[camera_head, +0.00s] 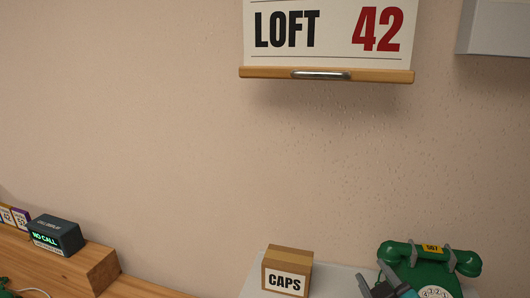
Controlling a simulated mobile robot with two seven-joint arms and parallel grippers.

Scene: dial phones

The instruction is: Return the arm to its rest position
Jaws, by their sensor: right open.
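My right gripper (383,284) shows at the bottom edge, in front of the left side of a green dial phone (408,262). It is open, and I see nothing between its fingers. The phone's handset (432,253) lies across its cradle and bears a yellow label reading 507. Part of the white number dial (434,292) shows at the bottom edge. I cannot tell whether the gripper touches the phone. The rest of my right arm is out of view. My left gripper is not in view.
A cardboard box (287,255) labelled CAPS stands left of the phone on a pale surface (257,277). A dark display box (56,236) reading NO CALL sits on a wooden ledge (103,270) at left. A LOFT 42 sign (326,50) hangs above; the wall between is bare.

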